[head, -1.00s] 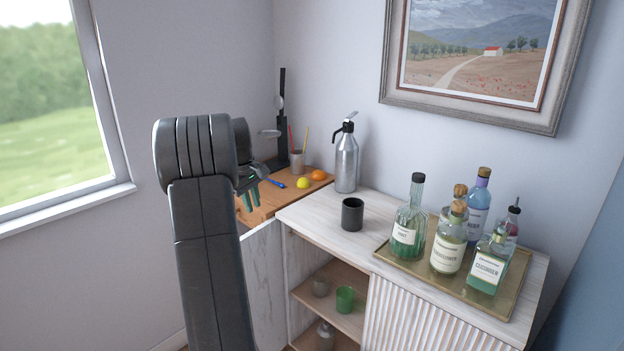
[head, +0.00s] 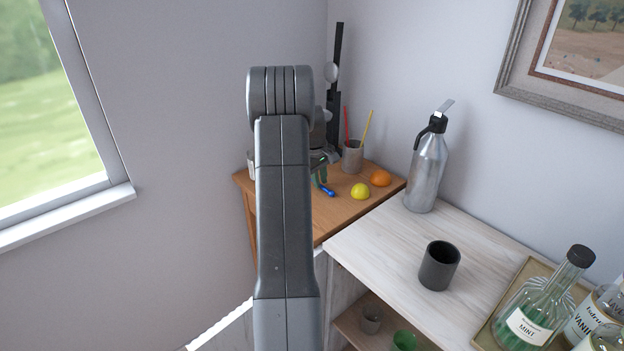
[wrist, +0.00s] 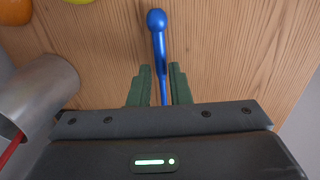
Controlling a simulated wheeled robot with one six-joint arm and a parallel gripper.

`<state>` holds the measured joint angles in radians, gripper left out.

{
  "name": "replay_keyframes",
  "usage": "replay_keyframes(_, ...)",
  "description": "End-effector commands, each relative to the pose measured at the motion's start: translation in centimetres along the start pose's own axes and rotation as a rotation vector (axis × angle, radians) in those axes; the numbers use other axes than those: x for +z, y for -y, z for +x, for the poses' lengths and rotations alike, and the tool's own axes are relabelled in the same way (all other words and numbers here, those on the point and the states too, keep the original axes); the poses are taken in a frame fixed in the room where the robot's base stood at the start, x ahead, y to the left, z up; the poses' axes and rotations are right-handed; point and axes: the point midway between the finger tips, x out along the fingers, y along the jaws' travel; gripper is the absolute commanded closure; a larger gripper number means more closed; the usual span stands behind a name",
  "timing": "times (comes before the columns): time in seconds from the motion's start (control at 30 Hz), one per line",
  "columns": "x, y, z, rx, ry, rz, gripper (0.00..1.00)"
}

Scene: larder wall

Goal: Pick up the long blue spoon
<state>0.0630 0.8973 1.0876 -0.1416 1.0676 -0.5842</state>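The long blue spoon (wrist: 159,45) lies on the wooden table top (wrist: 225,60) in the wrist view. Its thicker rounded end points away from my gripper, and its thin part runs back between the fingers. My gripper (wrist: 161,85) has dark green fingers, one on each side of the spoon, with a gap showing on both sides. It is open. The palm hides the rest of the spoon. In the head view only a short blue piece of the spoon (head: 328,191) shows beside my gripper (head: 319,174); my arm covers much of that area.
A lemon (head: 360,191) and an orange (head: 381,178) lie right of the spoon. A grey cup (head: 352,158) with red and yellow sticks stands behind. A steel siphon (head: 427,170) and dark cup (head: 439,266) stand on the pale cabinet, with bottles farther right.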

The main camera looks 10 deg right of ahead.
Motion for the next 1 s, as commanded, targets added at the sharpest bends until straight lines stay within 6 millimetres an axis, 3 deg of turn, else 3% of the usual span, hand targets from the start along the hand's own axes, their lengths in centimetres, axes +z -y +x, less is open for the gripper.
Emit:
replay_keyframes(0.1, 0.0, 0.0, 1.0, 0.000, 0.001, 0.000, 0.83)
replay_keyframes(0.33, 0.0, 0.0, 1.2, 0.001, -0.001, 0.000, 0.83)
replay_keyframes(0.43, 0.0, 0.0, 1.2, 0.001, -0.001, 0.000, 1.00)
replay_keyframes(0.73, -0.1, 0.0, 1.1, 0.001, -0.001, 0.000, 1.00)
replay_keyframes(0.87, -0.1, -0.2, 0.1, 0.003, -0.004, 0.000, 1.00)
replay_keyframes(1.0, -0.1, -0.6, -2.5, 0.004, -0.005, 0.001, 1.00)
